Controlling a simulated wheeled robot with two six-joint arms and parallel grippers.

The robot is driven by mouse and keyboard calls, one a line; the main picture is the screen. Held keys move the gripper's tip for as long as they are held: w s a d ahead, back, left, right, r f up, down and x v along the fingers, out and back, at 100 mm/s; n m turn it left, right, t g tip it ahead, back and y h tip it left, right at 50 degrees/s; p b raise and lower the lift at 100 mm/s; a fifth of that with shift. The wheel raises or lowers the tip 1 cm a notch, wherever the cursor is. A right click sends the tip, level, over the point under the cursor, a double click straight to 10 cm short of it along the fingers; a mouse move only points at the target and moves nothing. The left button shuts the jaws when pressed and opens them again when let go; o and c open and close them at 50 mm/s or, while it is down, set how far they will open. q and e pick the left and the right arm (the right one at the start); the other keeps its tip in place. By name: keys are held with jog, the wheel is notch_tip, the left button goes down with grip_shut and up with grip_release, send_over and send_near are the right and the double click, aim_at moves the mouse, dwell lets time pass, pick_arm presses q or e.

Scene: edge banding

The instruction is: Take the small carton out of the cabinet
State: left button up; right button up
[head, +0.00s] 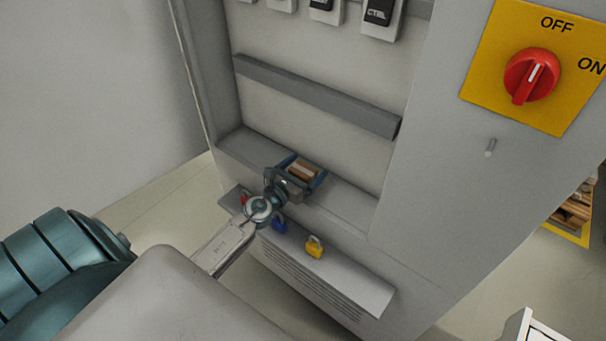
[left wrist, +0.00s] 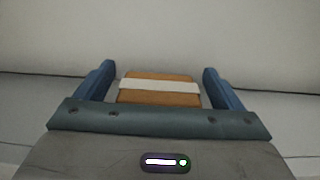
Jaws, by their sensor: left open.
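The small carton (head: 303,173) is brown with a pale band across it. It sits on the floor ledge of the open grey cabinet (head: 400,215). My left gripper (head: 304,174) reaches in over the ledge, open, with its blue fingers on either side of the carton. In the left wrist view the carton (left wrist: 158,88) lies between the two fingers (left wrist: 160,84), with a visible gap on each side. The carton's underside is hidden. My right gripper is not in view.
A red knob on a yellow OFF/ON plate (head: 570,90) is on the cabinet's right front. A grey rail (head: 315,95) crosses the cabinet's back. Blue (head: 279,225) and yellow (head: 314,247) padlocks rest on a lower front shelf (head: 350,277). Bare floor lies left.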

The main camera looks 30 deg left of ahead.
pick_arm(q)
jog(key=shift+w, duration=0.55)
jog(key=c, duration=1.1)
jog(key=shift+o, duration=0.2)
